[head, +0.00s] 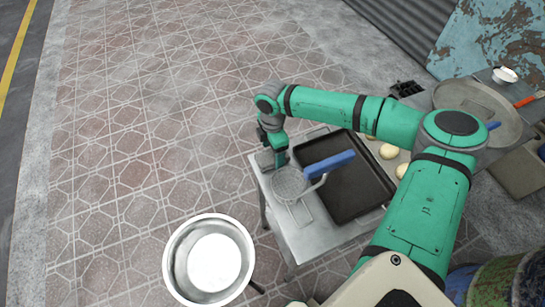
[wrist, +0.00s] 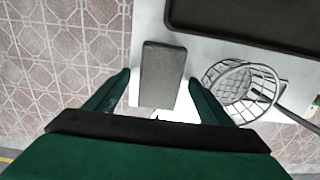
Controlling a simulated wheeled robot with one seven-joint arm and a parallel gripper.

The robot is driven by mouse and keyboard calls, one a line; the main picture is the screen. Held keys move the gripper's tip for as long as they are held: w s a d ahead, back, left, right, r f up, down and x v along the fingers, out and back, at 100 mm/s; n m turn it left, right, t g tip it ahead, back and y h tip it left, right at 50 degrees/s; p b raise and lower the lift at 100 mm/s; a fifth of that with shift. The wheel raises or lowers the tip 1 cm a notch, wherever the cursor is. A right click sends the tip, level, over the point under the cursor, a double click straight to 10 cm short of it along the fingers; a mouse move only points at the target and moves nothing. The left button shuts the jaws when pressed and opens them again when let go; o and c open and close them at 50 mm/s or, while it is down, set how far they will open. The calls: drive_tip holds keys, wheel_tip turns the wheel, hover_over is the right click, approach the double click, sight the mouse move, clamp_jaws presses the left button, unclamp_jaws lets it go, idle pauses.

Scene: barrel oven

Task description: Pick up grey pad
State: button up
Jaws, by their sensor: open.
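The grey pad (wrist: 162,70) is a flat, dark grey block at the corner of a light metal table (wrist: 148,28). In the wrist view it lies lengthwise between the two green fingers of my gripper (wrist: 159,78), with a gap on each side. The fingers are open and hold nothing. In the head view my gripper (head: 277,155) is over the table's far left corner, and the pad (head: 264,160) shows only in part beside it. I cannot tell the height of the fingers over the pad.
A wire strainer (head: 290,184) with a blue handle (head: 328,165) sits right of the pad. A dark baking tray (head: 352,206) lies beyond it. Pale dough balls (head: 388,151) are farther right. A metal bowl (head: 180,262) stands front left. The tiled floor left of the table is clear.

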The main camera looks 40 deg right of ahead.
sight(272, 155)
drive_tip(key=c, duration=1.2)
drive_tip(key=shift+o, duration=0.2)
wheel_tip(272, 155, up, 18)
drive_tip(key=shift+o, duration=0.8)
drive_tip(key=shift+w, duration=0.1)
